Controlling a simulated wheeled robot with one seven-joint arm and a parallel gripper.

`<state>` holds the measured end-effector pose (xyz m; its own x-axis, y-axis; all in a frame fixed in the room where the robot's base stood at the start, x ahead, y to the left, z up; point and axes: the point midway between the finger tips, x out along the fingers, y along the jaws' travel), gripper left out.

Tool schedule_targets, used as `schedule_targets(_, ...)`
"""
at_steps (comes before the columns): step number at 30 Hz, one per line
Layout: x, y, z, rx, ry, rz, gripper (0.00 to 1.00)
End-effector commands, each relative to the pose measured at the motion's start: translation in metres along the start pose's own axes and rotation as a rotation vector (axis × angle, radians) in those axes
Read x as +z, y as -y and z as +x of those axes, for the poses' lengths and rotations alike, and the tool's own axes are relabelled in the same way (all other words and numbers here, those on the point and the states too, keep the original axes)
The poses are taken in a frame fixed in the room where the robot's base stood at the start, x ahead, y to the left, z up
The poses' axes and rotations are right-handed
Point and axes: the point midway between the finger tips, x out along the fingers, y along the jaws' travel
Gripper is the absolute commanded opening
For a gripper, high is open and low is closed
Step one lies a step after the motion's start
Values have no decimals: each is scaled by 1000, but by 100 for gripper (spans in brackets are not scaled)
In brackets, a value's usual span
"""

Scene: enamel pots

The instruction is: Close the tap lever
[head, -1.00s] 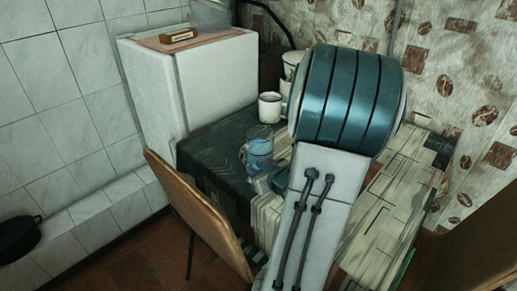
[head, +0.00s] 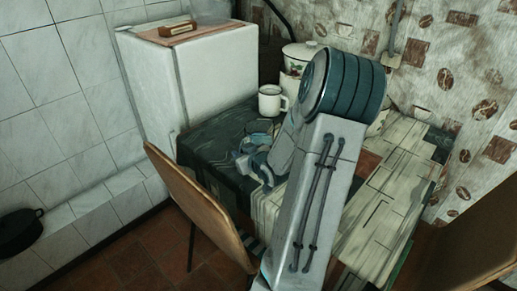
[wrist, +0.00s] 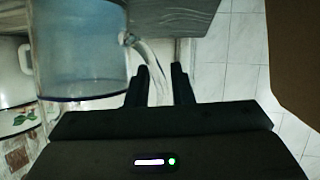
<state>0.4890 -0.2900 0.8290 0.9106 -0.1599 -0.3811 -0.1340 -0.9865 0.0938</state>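I see no tap lever in either view. A clear bluish jug (wrist: 82,45) fills the upper left of the wrist view, its curved handle (wrist: 150,62) running down between my fingertips. My gripper (wrist: 160,72) is open, with one finger on each side of the handle; I cannot tell whether either touches it. In the head view my gripper (head: 255,163) is low over the dark cloth, in front of the jug (head: 261,127), and hides much of it.
A white fridge (head: 205,75) is at the back left. A brown chair (head: 195,205) stands at the table's near left edge.

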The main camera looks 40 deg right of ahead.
Motion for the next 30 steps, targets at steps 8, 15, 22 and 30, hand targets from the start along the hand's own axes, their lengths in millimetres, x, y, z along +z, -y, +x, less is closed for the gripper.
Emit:
schedule_targets(8,0,0,0,0,0,0,1)
schedule_targets(15,0,0,0,0,0,0,0)
schedule_targets(22,0,0,0,0,0,0,0)
schedule_targets(30,0,0,0,0,0,0,0)
